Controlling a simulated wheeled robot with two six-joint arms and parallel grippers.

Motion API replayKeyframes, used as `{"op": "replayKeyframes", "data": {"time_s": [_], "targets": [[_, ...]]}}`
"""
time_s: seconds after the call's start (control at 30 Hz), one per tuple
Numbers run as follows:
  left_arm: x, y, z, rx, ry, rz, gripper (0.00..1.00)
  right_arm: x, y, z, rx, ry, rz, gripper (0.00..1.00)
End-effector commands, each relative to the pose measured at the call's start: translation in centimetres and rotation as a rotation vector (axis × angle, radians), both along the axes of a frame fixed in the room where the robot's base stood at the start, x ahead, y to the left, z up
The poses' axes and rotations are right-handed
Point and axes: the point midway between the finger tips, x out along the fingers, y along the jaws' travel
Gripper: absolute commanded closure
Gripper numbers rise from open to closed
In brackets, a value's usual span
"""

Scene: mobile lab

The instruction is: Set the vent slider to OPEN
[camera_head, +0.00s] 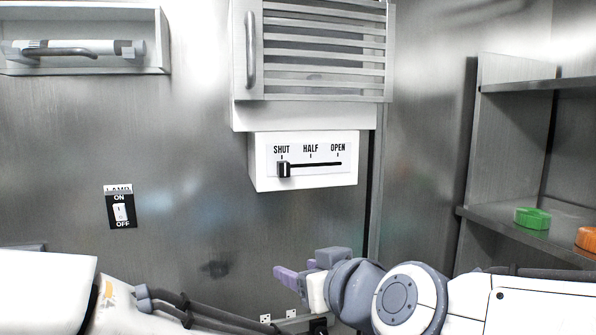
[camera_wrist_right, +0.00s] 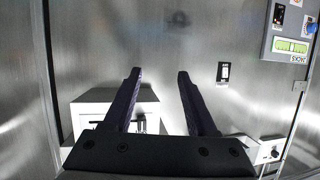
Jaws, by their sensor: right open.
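The vent slider is a dark knob (camera_head: 284,169) on a horizontal slot in a white box (camera_head: 305,181) on the wall. The knob stands at the left end, under SHUT; HALF is mid-slot and OPEN is at the right end. My right gripper (camera_head: 283,276), with purple fingers, is below the box and apart from it. In the right wrist view the gripper (camera_wrist_right: 156,92) is open and empty, with the white box (camera_wrist_right: 90,103) partly hidden behind its left finger and palm. My left arm enters at the lower left; its gripper is not visible.
A slatted vent (camera_head: 325,50) with a handle is above the box. Shelves at right hold a green block (camera_head: 533,218) and an orange item (camera_head: 587,239).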

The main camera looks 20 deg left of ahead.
Motion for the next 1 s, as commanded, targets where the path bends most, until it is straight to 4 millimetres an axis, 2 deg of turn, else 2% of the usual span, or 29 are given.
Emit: {"op": "replayKeyframes", "data": {"time_s": [0.03,0.1,0.2,0.27,0.47,0.8,1.0], "targets": [[0.0,0.0,0.4,0.000,0.000,0.000,0.38,0.6,0.9,3.8,0.061,-0.086,-0.022,0.43],[0.0,0.0,0.6,0.000,0.000,0.000,0.38,1.4,1.1,7.7,0.121,-0.182,-0.072,0.43],[0.0,0.0,0.8,0.000,0.000,0.001,0.38,2.0,0.8,11.1,0.172,-0.261,-0.134,0.43],[0.0,0.0,0.8,0.000,0.000,0.001,0.38,2.3,0.6,12.1,0.186,-0.285,-0.158,0.43],[0.0,0.0,0.8,0.000,0.000,0.001,0.38,4.2,1.4,12.7,0.193,-0.301,-0.179,0.43],[0.0,0.0,1.3,0.000,0.000,0.001,0.38,9.3,4.8,12.6,0.191,-0.299,-0.178,0.43],[0.0,0.0,1.7,0.000,0.000,0.000,0.38,10.8,5.9,12.7,0.193,-0.298,-0.176,0.43]]}}
